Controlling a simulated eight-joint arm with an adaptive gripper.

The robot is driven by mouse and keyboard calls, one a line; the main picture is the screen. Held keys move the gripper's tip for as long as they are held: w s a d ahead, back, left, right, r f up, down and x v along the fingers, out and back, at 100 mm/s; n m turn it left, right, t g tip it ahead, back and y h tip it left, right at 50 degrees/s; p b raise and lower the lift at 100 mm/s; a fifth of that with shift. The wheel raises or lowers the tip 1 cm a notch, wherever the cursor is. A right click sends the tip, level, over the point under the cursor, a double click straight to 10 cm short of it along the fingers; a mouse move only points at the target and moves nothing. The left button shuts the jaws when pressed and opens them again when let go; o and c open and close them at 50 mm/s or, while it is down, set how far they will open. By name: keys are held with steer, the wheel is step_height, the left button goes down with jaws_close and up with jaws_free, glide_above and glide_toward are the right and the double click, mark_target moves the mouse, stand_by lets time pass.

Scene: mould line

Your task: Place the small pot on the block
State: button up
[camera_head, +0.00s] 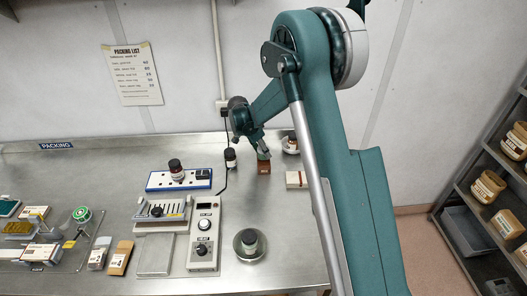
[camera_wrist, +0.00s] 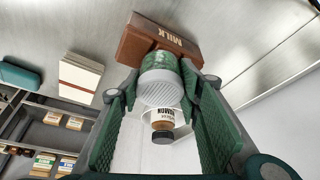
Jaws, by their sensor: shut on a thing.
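My gripper (camera_wrist: 162,88) is shut on the small pot (camera_wrist: 160,80), which shows a green part and a white ridged part between the green fingers in the wrist view. In the head view the gripper (camera_head: 261,153) is at the brown block (camera_head: 264,168), and the pot is mostly hidden by the fingers. In the wrist view the brown block (camera_wrist: 150,36), marked MILK, lies just past the pot. I cannot tell whether the pot touches the block.
A white bowl (camera_head: 290,147) with a jar is behind to the right, and a pale box (camera_head: 296,180) is at right.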

steer(key=shift+f, duration=0.15)
steer(key=o, duration=0.9)
steer(key=shift+r, duration=0.2)
steer(key=shift+b+v, duration=0.3)
steer(key=shift+v, duration=5.7)
steer(key=shift+s+r, duration=0.1)
